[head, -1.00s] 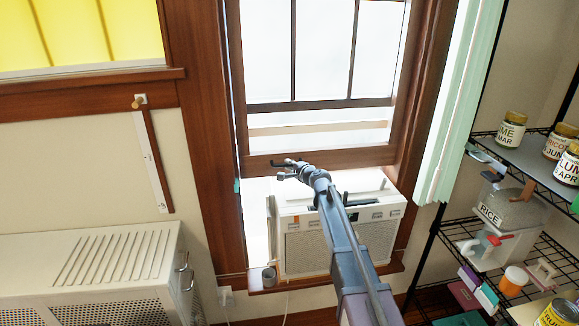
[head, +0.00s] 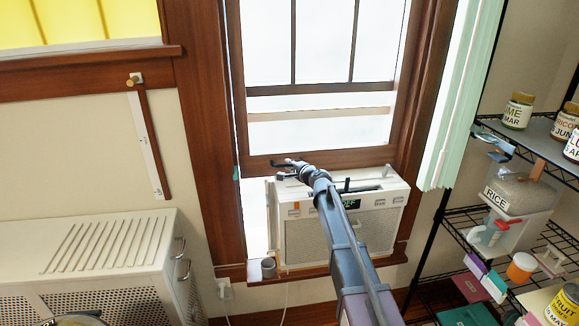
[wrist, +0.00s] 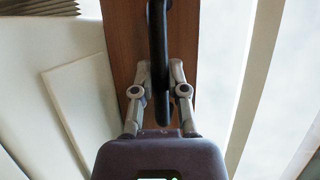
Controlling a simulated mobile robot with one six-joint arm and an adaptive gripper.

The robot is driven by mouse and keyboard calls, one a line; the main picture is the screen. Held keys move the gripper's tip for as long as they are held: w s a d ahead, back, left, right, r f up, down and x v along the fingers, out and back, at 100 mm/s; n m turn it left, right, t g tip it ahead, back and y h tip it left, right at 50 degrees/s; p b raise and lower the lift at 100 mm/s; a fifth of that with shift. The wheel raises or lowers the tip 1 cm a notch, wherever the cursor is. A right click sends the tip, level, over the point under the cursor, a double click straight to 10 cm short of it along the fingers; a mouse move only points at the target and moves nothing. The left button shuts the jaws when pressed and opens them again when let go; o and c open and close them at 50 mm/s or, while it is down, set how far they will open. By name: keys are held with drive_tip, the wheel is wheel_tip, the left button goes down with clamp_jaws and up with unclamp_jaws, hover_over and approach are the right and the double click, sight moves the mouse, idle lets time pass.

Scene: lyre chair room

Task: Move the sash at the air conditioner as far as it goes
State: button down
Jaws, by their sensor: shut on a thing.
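The sash (head: 350,155) is a wood-framed window pane whose bottom rail is just above the back of the white air conditioner (head: 300,242). Whether the rail touches the unit cannot be told. My gripper (head: 282,170) is at the left part of this rail. In the wrist view my gripper (wrist: 158,75) is shut on a dark bar-shaped handle (wrist: 157,25) in front of the brown wooden rail (wrist: 125,35). My arm hides part of the air conditioner's front and top in the head view.
A wire shelf (head: 465,215) with jars and a rice bin (head: 515,195) stands at the right, beside pale green blinds (head: 455,110). A white perforated cabinet (head: 100,260) is at the lower left.

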drive_tip(key=shift+s+f, duration=0.15)
drive_tip(key=shift+s, duration=0.05)
drive_tip(key=c, duration=1)
unclamp_jaws()
drive_tip(key=o, duration=0.4)
drive_tip(key=shift+w+f, duration=0.15)
drive_tip(key=shift+f, duration=0.05)
drive_tip(key=shift+c, duration=0.2)
drive_tip(key=shift+r, duration=0.1)
drive_tip(key=shift+r, duration=0.15)
